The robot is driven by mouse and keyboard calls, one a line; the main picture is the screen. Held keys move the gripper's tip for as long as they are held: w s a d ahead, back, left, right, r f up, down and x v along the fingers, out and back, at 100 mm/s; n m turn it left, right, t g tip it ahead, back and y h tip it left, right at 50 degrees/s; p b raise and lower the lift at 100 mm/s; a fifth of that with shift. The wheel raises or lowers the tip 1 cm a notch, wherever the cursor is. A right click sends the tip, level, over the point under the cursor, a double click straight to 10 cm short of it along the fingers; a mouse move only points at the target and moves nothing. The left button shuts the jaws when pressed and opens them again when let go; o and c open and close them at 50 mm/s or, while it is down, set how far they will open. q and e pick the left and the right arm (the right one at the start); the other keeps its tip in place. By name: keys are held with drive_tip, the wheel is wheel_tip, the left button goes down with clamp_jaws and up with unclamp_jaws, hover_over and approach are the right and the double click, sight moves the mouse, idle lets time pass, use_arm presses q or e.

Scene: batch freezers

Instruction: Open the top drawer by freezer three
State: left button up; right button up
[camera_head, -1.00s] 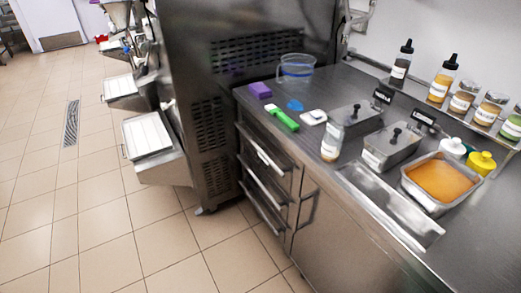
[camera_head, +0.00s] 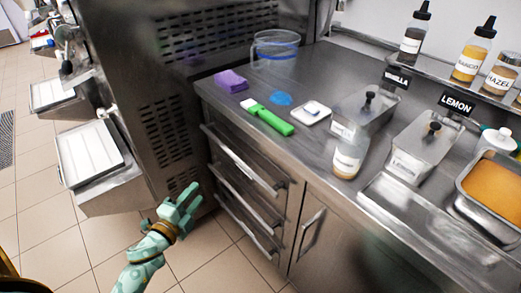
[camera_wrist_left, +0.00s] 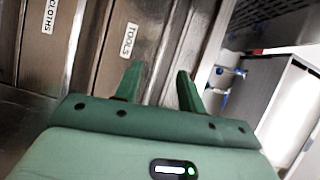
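A stack of steel drawers is built into the counter beside the freezer. The top drawer (camera_head: 242,160) looks closed, its long bar handle just below the counter edge. My left gripper (camera_head: 186,197) is left of the drawer stack and lower than the top drawer, apart from it and empty. In the left wrist view its two green fingers (camera_wrist_left: 157,72) stand apart. Beyond them are drawer fronts labelled TOOLS (camera_wrist_left: 129,40) and CLOTHS (camera_wrist_left: 50,16), seen turned on their side. My right gripper is not in view.
The freezer (camera_head: 175,90) stands left of the drawers, with a white-topped tray (camera_head: 90,155) jutting out. Floor before the drawers is open.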

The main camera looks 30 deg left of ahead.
use_arm(q)
drive_tip(key=d+r+m+h, duration=0.1)
drive_tip(key=m, duration=0.1)
drive_tip(key=b, duration=0.3)
approach(232, 157)
drive_tip(key=w, duration=0.9)
drive_tip(key=shift+w+a+f, duration=0.1)
drive_tip(key=shift+a+f, duration=0.05)
drive_tip(key=shift+f, duration=0.1)
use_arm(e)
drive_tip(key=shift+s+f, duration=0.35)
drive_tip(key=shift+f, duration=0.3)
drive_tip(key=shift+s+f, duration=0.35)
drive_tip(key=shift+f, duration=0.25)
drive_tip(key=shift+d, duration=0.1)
use_arm(q)
clamp_jaws()
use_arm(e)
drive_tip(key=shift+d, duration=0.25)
